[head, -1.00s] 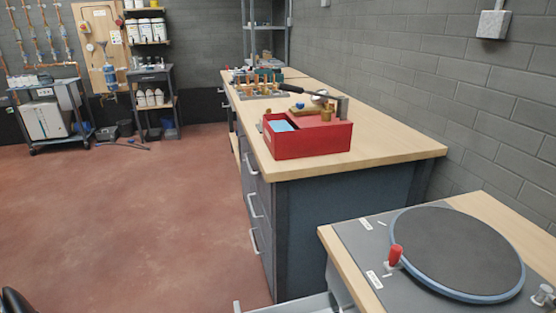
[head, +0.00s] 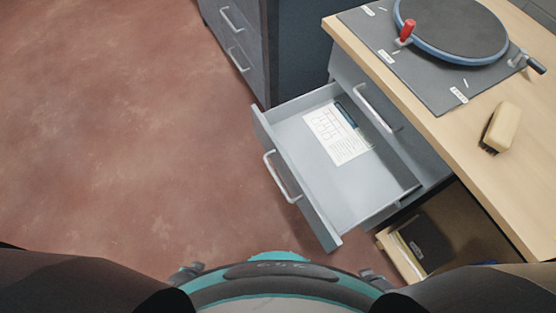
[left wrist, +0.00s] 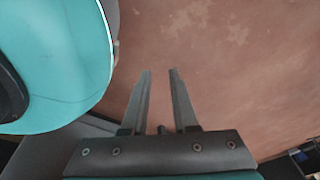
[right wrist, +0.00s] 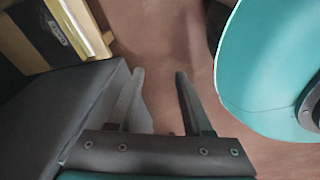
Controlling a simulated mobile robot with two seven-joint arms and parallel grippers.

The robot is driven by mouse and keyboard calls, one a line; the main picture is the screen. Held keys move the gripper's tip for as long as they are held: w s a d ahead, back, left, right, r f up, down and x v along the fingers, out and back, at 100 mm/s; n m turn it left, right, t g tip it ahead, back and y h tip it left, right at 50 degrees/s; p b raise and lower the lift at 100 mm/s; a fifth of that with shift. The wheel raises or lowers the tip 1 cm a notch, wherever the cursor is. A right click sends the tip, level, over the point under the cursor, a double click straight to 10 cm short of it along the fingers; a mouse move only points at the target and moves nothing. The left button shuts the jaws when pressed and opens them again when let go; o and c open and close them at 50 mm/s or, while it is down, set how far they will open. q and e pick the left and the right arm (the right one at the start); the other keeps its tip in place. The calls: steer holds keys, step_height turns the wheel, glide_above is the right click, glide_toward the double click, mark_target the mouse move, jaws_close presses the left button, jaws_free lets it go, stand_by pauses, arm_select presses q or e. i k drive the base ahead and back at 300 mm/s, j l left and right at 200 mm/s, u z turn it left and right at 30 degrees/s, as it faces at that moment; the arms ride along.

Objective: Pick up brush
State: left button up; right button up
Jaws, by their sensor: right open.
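The brush (head: 502,126) has a pale wooden block and dark bristles. It lies on its side on the wooden bench top at the right of the head view, in front of the grey plate with the turntable. My left gripper (left wrist: 160,71) is open and empty over the red floor in the left wrist view. My right gripper (right wrist: 160,72) is open and empty in the right wrist view. Both grippers are held low near my body, far from the brush. Neither wrist view shows the brush.
An open grey drawer (head: 292,146) with a paper sheet (head: 338,133) juts out below the bench top (head: 460,150). A lower wooden drawer (head: 396,258) holds a dark item. The turntable (head: 455,25) with a red knob stands behind the brush. The floor at left is clear.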

mark_target(502, 131)
steer(key=z, duration=1.7)
